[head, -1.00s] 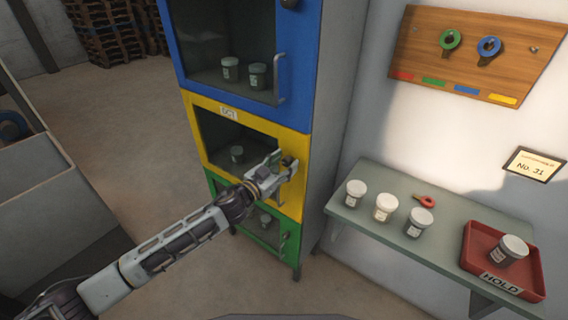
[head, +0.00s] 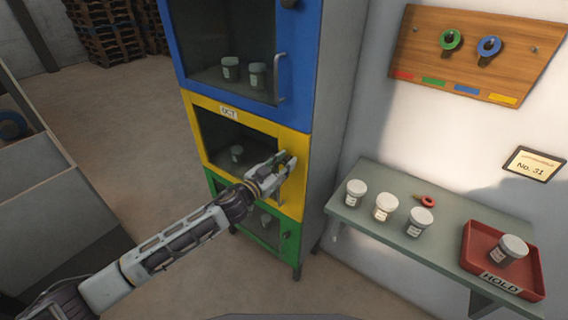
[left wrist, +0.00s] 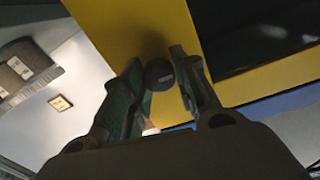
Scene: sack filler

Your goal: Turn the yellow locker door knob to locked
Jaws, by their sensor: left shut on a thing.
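The yellow locker door (head: 262,125) is the middle one of the stacked lockers in the head view, and it appears closed. My left gripper (head: 286,164) is at the right side of this door. In the left wrist view the dark round knob (left wrist: 159,75) sits between the two fingers (left wrist: 162,84), in front of the yellow door face (left wrist: 120,30). The gripper is shut on the knob. In the head view the fingers hide most of the knob, so its angle cannot be read. My right gripper is not in view.
The blue locker (head: 298,75) is above and the green locker (head: 290,232) below. A shelf (head: 375,185) at the right holds several jars, a red ring-shaped tag (head: 425,201) and a red HOLD tray (head: 530,272). A wooden board (head: 420,40) with green and blue tags hangs above.

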